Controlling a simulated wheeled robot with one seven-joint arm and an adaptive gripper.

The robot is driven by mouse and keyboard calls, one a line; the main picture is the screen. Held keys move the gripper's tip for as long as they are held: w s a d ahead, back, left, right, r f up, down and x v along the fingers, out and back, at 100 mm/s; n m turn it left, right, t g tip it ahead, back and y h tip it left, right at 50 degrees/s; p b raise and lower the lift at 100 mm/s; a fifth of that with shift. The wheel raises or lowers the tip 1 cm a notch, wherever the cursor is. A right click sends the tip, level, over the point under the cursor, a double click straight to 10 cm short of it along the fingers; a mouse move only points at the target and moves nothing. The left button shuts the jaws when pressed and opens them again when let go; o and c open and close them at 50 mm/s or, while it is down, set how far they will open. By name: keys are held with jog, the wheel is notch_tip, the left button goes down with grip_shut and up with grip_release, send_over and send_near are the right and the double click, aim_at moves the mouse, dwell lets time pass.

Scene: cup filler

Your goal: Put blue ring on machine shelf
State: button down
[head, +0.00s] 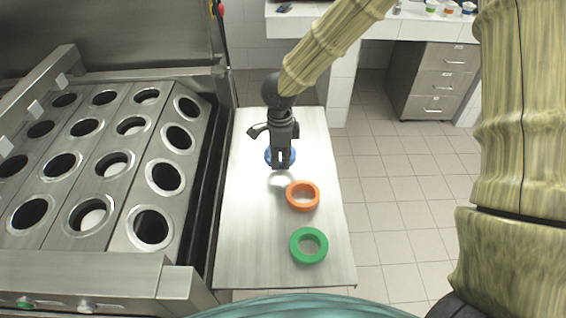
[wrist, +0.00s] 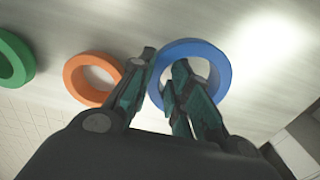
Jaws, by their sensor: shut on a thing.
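The blue ring (head: 269,155) is at the far part of the steel machine shelf (head: 250,235) in the head view, mostly hidden behind my gripper. My gripper (head: 281,165) points down at it and is shut on the ring. In the wrist view the blue ring (wrist: 222,68) has one finger inside its hole and the other outside its left wall, with my gripper (wrist: 165,70) gripping that wall. I cannot tell whether the ring touches the shelf or is slightly lifted.
An orange ring (head: 303,196) and a green ring (head: 309,246) lie on the shelf nearer to me. The steel cup machine (head: 90,165) with rows of round holes stands at left. A drawer cabinet (head: 440,80) under a white counter is at back right. Tiled floor lies right of the shelf.

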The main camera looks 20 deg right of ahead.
jog(key=shift+w+d+f, duration=0.15)
jog(key=shift+d+f, duration=0.1)
jog(key=shift+f, duration=0.3)
jog(key=shift+w+d+f, duration=0.15)
jog(key=shift+d+f, duration=0.1)
jog(key=shift+f, duration=1.05)
jog(key=shift+a+f, duration=0.15)
jog(key=c, duration=1.3)
grip_release()
jog(key=shift+c, duration=0.2)
notch_tip(320, 180, up, 12)
jog(key=shift+r, duration=0.2)
